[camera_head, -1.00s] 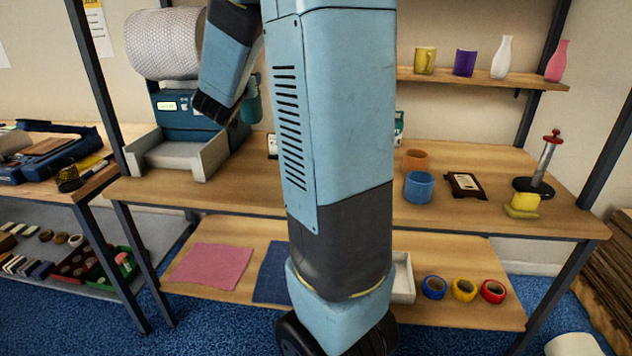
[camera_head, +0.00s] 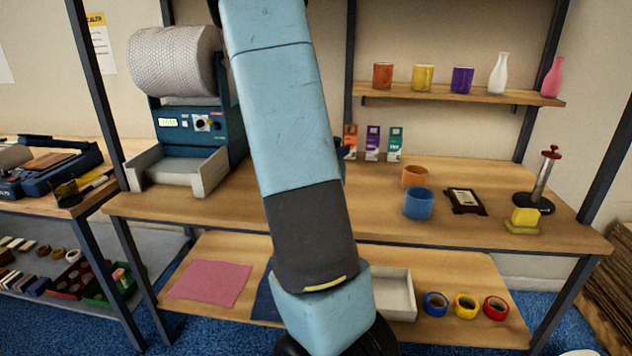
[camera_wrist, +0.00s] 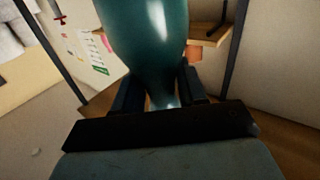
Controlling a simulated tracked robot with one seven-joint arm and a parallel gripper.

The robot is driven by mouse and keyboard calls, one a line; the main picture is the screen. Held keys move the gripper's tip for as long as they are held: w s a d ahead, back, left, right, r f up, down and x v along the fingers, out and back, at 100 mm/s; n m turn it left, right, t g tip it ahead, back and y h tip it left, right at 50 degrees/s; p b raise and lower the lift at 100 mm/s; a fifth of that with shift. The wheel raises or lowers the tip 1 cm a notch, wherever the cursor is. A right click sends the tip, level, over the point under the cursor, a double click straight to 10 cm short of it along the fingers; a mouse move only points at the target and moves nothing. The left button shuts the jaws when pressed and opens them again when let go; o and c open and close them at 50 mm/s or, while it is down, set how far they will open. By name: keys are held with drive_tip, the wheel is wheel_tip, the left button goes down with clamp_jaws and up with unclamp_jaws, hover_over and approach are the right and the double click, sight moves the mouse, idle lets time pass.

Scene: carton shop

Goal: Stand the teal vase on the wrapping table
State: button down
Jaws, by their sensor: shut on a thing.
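In the wrist view, the teal vase (camera_wrist: 148,38) is large and glossy at the top middle. Its narrow end lies between the fingers of my gripper (camera_wrist: 162,95), which is shut on it. Its far end is cut off by the frame edge. In the head view my arm hides the gripper and nearly all of the vase; a small teal patch shows at the arm's right edge. The wooden wrapping table (camera_head: 460,222) spans the middle of that view, and I cannot tell how far the vase is from its top.
A bubble-wrap machine (camera_head: 185,125) stands left. Several small boxes (camera_head: 372,143) stand behind. Mugs and vases line the upper shelf (camera_head: 460,95).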

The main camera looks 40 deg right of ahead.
drive_tip(key=w+d+f, duration=0.3)
drive_tip(key=w+f, duration=0.8)
drive_tip(key=shift+f, duration=0.3)
drive_tip(key=c, duration=0.6)
unclamp_jaws()
drive_tip(key=shift+s, duration=0.1)
